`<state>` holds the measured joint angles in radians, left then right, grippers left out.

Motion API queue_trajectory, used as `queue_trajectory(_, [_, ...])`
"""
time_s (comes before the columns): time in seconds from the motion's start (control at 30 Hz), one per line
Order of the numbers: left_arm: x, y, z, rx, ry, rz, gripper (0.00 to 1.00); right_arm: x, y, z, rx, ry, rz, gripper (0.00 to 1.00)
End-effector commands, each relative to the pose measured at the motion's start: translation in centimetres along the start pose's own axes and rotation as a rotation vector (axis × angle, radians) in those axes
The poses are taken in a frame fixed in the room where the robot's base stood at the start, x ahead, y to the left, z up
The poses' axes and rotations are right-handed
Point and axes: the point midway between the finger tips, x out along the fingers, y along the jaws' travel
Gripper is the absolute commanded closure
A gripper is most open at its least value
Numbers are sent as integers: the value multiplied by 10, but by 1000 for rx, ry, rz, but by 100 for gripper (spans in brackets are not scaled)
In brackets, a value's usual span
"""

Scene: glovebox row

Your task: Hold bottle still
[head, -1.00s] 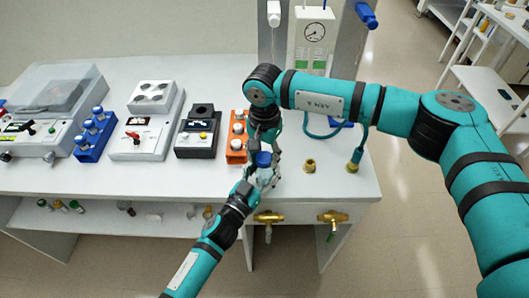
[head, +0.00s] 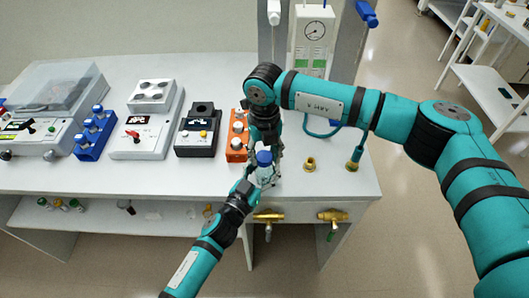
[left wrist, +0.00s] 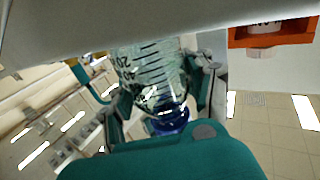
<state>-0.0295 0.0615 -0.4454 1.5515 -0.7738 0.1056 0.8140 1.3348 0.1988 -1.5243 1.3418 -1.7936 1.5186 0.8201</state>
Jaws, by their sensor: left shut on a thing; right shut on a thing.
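A clear bottle (head: 265,176) with a blue cap (head: 264,158) stands roughly upright near the front edge of the bench. In the left wrist view the bottle (left wrist: 155,75) shows dark graduation marks, with its blue cap low in the picture. My left gripper (head: 255,183) reaches it from the front left and is shut on it; fingers flank the bottle in the wrist view. My right gripper (head: 273,150) comes down from above and behind and is shut at the bottle's upper part. Its exact contact on bottle or cap is hidden.
An orange rack (head: 237,153) with white-capped bottles stands just left of the grippers. A black device (head: 197,140) and a blue rack (head: 94,140) are farther left.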

Motion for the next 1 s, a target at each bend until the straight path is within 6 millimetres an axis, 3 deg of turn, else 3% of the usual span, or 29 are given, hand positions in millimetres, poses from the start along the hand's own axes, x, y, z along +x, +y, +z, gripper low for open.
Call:
queue_trajectory(0.4, [0, 0, 1, 0, -2, -1, 100, 0, 0, 1, 1035, -2, 3, 72])
queue_trajectory(0.6, [0, 0, 1, 0, -2, -1, 100, 0, 0, 1, 1449, -3, 3, 72])
queue_trajectory(0.77, [0, 0, 1, 0, -2, -1, 100, 0, 0, 1, 1475, -5, 3, 72])
queue_trajectory(0.8, [0, 0, 1, 0, -2, -1, 100, 0, 0, 1, 1475, -5, 3, 57])
queue_trajectory(0.97, [0, 0, 1, 0, -2, -1, 100, 0, 0, 1, 1474, -4, 3, 37])
queue_trajectory(1.0, [0, 0, 1, 0, -2, -1, 100, 0, 0, 1, 1473, -4, 3, 37])
